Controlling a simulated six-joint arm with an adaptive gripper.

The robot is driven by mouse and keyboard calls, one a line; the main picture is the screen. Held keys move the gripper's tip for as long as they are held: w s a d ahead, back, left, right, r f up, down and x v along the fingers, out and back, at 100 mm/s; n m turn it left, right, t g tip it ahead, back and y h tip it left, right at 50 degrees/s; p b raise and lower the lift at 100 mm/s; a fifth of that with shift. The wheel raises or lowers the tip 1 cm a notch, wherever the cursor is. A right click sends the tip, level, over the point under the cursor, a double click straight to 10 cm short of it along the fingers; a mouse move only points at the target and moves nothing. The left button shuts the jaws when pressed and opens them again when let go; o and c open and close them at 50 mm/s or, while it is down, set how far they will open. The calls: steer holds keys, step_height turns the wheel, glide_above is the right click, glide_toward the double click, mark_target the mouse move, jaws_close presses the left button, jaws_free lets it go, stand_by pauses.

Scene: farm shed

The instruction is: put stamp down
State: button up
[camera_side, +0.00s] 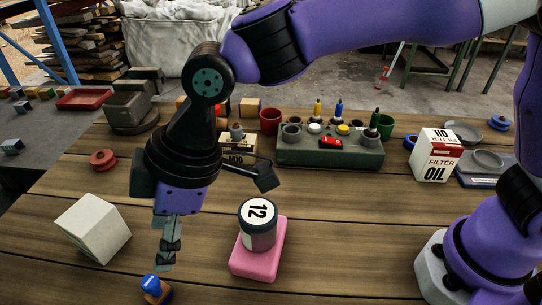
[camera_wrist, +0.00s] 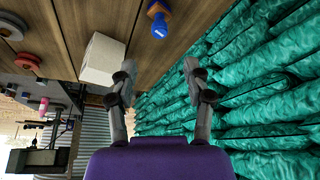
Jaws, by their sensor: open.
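The stamp (camera_side: 152,286), with a blue handle and a wooden base, rests on the wooden table near the front edge in the side view. It also shows at the top of the wrist view (camera_wrist: 159,22), beyond the fingertips and lined up with the gap between them. My gripper (camera_side: 166,258) points down just above and slightly right of the stamp in the side view. In the wrist view my gripper (camera_wrist: 158,72) has its two fingers well apart with nothing between them. It looks open, empty and clear of the stamp.
A pale block (camera_side: 92,228) lies left of my gripper. A jar marked 12 (camera_side: 258,228) stands on a pink block (camera_side: 270,262) to the right. A green tray (camera_side: 310,152) with small items and an oil filter box (camera_side: 436,155) are further back. Teal wavy material (camera_wrist: 250,100) lies beyond the table edge.

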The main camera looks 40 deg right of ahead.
steer(key=w+d+r+m+t, duration=0.1)
steer(key=w+d+r+m, duration=0.2)
steer(key=d, duration=0.7)
steer(key=s+d+m+t+h, duration=0.1)
steer(key=s+d+m, duration=0.2)
steer(key=d, duration=0.4)
steer(key=s+d+r+m+t+h, duration=0.1)
steer(key=s+d+m+h, duration=0.1)
steer(key=d, duration=0.6)
steer(key=s+d+m+h, duration=0.1)
steer(key=s+d+m, duration=0.4)
steer(key=d, duration=0.3)
steer(key=shift+r+m+t, duration=0.15)
steer(key=shift+m+t, duration=0.25)
steer(key=shift+m, duration=0.1)
